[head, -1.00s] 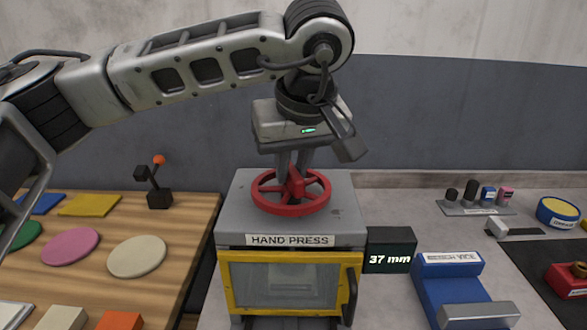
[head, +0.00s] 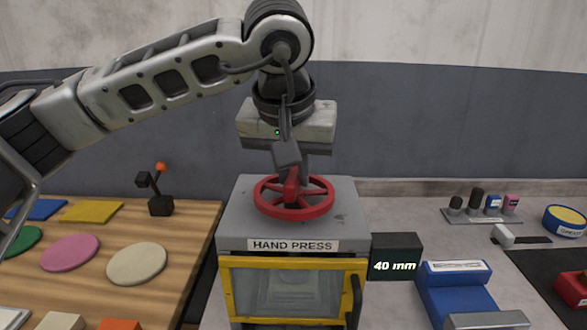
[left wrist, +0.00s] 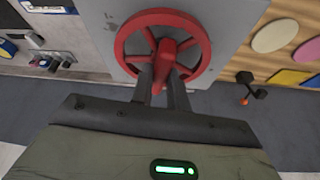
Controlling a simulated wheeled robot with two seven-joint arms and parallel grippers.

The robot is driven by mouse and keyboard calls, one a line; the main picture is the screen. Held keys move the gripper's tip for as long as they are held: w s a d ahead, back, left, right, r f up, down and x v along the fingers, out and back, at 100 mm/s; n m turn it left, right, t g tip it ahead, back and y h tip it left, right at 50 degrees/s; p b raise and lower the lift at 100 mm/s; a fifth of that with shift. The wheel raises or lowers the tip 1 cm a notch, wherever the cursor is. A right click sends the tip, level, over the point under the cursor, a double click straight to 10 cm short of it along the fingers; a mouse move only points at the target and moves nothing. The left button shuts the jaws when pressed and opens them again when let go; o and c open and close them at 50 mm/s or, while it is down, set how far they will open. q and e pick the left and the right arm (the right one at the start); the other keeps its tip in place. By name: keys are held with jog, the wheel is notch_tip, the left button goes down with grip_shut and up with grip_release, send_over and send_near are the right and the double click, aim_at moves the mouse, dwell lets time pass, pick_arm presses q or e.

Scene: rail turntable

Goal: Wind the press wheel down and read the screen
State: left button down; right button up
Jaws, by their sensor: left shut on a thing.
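The red press wheel (head: 322,204) lies flat on top of the grey hand press (head: 345,228), which bears a "HAND PRESS" label. My left gripper (head: 290,178) reaches down from above and is shut on the wheel's raised red hub; the wrist partly hides the fingers in the head view. In the left wrist view both fingers (left wrist: 164,88) close on the hub of the wheel (left wrist: 190,22). The dark screen (head: 395,262) right of the press reads "40 mm". My right gripper is not in view.
The press has a yellow-framed window (head: 290,262) with a dark handle at its right. A wooden table (head: 190,235) with coloured discs and a small black lever (head: 160,203) with an orange ball is at left.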

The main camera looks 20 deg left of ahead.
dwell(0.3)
pick_arm(q)
jog(key=c, duration=1.4)
grip_release()
jog(key=shift+o, duration=0.2)
jog(key=shift+r, duration=0.15)
jog(key=v, duration=1.5)
jog(key=shift+r, duration=0.35)
jog(key=shift+s, duration=0.1)
